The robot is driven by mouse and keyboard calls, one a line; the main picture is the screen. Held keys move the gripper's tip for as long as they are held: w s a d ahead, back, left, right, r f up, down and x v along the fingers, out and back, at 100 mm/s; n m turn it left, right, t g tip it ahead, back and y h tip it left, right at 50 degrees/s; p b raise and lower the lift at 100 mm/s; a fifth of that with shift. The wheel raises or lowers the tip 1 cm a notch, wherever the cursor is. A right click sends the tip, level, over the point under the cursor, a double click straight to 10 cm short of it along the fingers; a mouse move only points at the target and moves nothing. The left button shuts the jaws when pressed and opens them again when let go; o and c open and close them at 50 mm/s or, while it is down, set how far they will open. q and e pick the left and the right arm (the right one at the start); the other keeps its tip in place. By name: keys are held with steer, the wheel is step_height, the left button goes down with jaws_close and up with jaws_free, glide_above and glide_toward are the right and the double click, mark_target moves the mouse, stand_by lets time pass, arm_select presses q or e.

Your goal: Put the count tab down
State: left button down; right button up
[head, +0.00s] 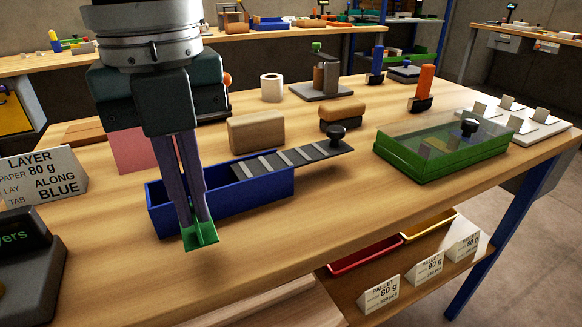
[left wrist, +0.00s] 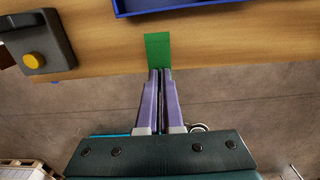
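A small green tab (head: 201,237), angled in shape, is at the fingertips of my left gripper (head: 198,218). The fingers point down and are close together on it, in front of the blue tray (head: 245,202). In the left wrist view the green tab (left wrist: 158,48) extends beyond the nearly closed fingertips (left wrist: 159,72), over the wood near the table's front edge. I cannot tell whether it touches the table. A sign (head: 40,178) at left reads "LAYER", "80 g", "ALONG" and "BLUE". My right gripper is not in view.
A dark device (head: 30,270) stands at the front left. A slatted grey strip with a black knob (head: 292,160) rests across the blue tray's right end. A green clear-lidded box (head: 440,150) is at right. Bare wood (head: 330,215) lies right of the tray.

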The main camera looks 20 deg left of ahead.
mark_target(200, 240)
arm_select(q)
step_height(200, 240, down, 5)
steer(key=shift+f+b, duration=0.1)
steer(key=shift+b, duration=0.45)
steer(key=shift+f, duration=0.2)
steer(key=shift+f, duration=0.15)
steer(key=c, duration=1.1)
jaws_free()
